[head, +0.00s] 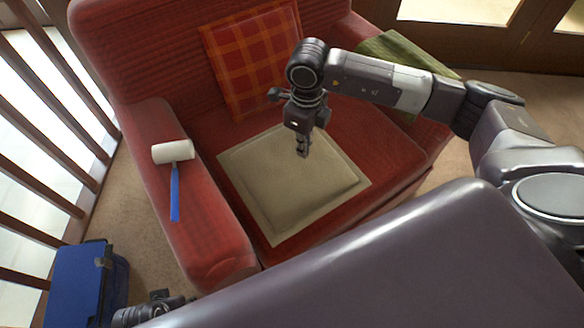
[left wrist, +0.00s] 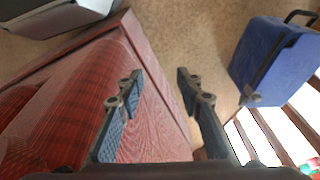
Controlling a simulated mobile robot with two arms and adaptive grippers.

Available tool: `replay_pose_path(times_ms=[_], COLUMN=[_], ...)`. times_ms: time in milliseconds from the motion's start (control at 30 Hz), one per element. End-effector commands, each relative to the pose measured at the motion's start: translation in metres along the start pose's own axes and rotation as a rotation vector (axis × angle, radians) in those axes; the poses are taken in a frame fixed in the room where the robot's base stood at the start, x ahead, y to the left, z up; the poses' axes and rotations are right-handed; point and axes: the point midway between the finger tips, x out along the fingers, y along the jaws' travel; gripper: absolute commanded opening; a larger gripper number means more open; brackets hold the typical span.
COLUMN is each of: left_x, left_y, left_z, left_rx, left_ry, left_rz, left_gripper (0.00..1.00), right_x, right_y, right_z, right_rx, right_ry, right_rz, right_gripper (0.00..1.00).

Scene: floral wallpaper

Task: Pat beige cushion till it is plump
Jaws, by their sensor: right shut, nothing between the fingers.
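The beige cushion (head: 275,190) lies flat on the seat of a red armchair (head: 375,150) in the head view. Its middle bulges a little and its border is flat. My right gripper (head: 302,154) is shut and empty, pointing down over the upper right part of the cushion. I cannot tell whether its tips touch the fabric. In the left wrist view my left gripper (left wrist: 155,85) is open, with its two fingers apart and nothing between them, near the red armchair's side (left wrist: 150,80). The cushion is not in that view.
An orange plaid cushion (head: 245,60) leans on the backrest. A green cloth (head: 400,55) covers the right armrest. A blue case (head: 85,285) stands on the floor by the railing (head: 50,110).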

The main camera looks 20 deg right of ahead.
Motion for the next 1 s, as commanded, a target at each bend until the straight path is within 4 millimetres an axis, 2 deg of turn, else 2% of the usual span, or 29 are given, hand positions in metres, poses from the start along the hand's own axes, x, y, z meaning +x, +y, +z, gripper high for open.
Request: replay_pose_path(times_ms=[300, 1000], left_x=[-0.002, -0.036], left_y=[0.0, -0.002], left_z=[-0.001, -0.01], left_rx=[-0.001, -0.003], left_ry=[0.003, 0.02], left_rz=[0.0, -0.004], left_gripper=[0.33, 0.33], right_x=[0.002, 0.015], right_y=[0.0, 0.0], right_z=[0.0, 0.0], right_rx=[0.0, 0.0], right_ry=[0.0, 0.001], right_rz=[0.0, 0.0], right_gripper=[0.0, 0.0])
